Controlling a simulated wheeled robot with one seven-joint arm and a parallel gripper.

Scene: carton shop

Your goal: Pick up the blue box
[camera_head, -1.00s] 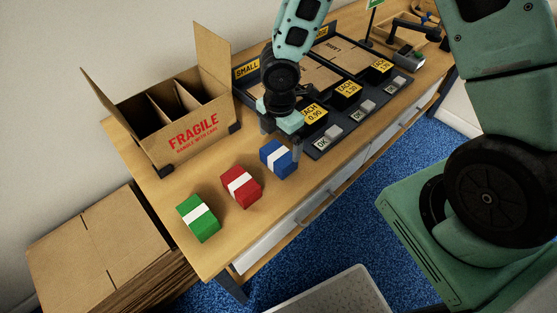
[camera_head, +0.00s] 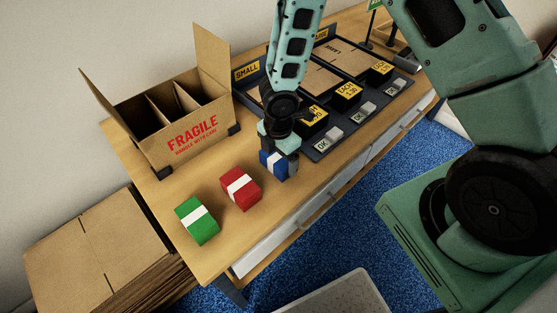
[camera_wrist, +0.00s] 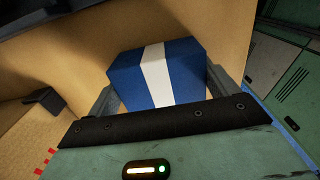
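The blue box (camera_head: 268,162) with a white band sits on the wooden table, right of the red box. My gripper (camera_head: 279,161) is down over it, with one finger in front of its right side. In the wrist view the blue box (camera_wrist: 158,73) lies between the two fingers of my gripper (camera_wrist: 162,92). The fingers stand apart, one on each side, with a narrow gap showing at the left; contact on the right is unclear. The box appears to rest on the table.
A red box (camera_head: 241,188) and a green box (camera_head: 197,220), both white-banded, stand left of the blue one. An open divided carton (camera_head: 185,130) marked FRAGILE stands behind them. The table's front edge is close.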

